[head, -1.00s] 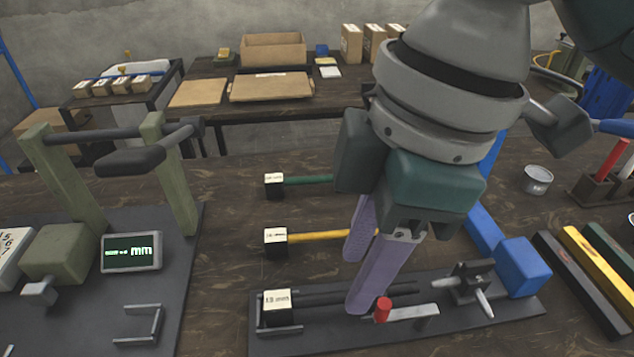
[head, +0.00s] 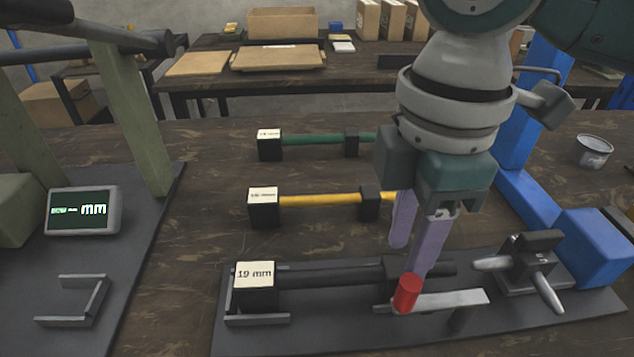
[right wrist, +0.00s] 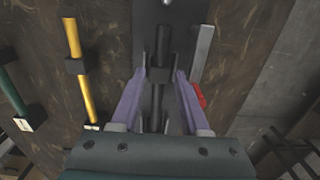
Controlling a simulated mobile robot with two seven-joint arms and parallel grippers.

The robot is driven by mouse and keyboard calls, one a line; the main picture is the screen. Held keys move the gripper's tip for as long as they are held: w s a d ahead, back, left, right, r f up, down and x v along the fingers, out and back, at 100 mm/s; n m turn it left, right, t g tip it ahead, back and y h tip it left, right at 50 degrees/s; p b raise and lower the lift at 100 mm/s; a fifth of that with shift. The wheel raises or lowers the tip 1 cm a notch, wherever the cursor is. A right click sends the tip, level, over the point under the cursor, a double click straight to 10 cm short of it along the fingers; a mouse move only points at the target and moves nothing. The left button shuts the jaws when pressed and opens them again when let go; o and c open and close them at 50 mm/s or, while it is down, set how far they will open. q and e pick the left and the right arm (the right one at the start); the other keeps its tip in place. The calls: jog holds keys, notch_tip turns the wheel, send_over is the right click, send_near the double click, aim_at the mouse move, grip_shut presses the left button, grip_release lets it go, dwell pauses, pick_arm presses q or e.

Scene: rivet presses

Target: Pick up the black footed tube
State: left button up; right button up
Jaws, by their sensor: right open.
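The black footed tube (head: 325,277) lies level along the dark press base, with a white "19 mm" label on its left end foot (head: 255,283) and a second foot near its right part. My right gripper (head: 409,262) is open above the tube's right part. In the right wrist view the black tube (right wrist: 162,42) runs between the two lavender fingers (right wrist: 163,78), one on each side near a foot block. Contact cannot be told. My left gripper is not in view.
A red-knobbed lever (head: 440,301) and a blue press (head: 590,250) stand close right of the tube. Yellow (head: 320,200) and green (head: 315,140) footed tubes lie behind it. A measuring stand with a display (head: 84,211) is at left. A tin (head: 593,151) stands at back right.

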notch_tip(320, 180, down, 3)
jog(key=shift+r, duration=0.15)
grip_shut()
jog(key=shift+r, duration=0.1)
